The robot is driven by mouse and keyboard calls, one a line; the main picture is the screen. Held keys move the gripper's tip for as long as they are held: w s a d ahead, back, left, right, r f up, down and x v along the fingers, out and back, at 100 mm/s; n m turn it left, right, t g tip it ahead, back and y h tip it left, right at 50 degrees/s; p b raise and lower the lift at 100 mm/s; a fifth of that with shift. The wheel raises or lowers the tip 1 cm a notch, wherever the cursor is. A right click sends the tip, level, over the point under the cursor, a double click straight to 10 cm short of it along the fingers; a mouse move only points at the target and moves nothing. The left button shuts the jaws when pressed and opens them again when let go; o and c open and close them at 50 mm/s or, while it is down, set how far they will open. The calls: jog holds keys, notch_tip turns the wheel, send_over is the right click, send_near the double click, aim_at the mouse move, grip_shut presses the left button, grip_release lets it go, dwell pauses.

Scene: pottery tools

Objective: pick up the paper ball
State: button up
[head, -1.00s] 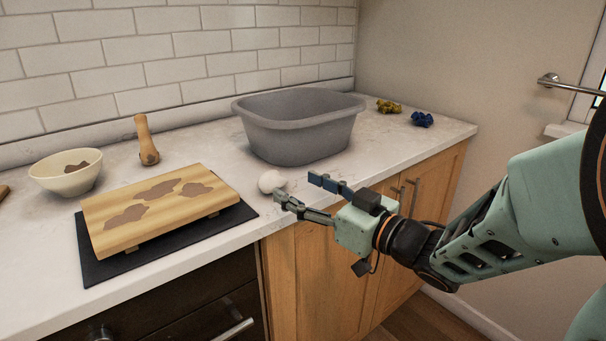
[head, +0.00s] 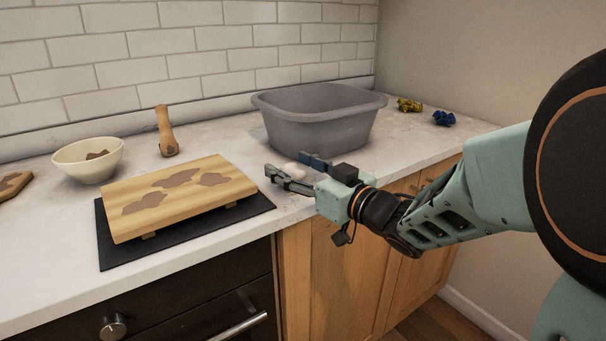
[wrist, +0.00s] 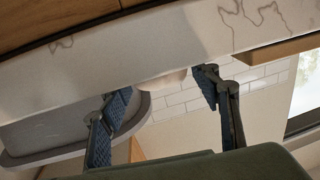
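The paper ball (head: 294,170) is small, round and whitish. It lies on the counter near its front edge, in front of the grey basin, and the fingers partly hide it in the head view. My gripper (head: 288,166) reaches in from the right, its fingers spread apart on either side of the ball's place. In the wrist view the pale ball (wrist: 163,80) shows between the two open fingers (wrist: 164,84), with a gap on each side. I see no clear contact.
The grey basin (head: 318,131) stands close behind the fingers. A stained wooden board (head: 205,197) on a black mat (head: 115,255) lies left. A bowl (head: 85,172), a wooden tool (head: 166,135), and yellow (head: 409,104) and blue (head: 444,118) lumps are farther off.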

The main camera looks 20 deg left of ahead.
jog(key=c, duration=0.7)
jog(key=shift+r, duration=0.1)
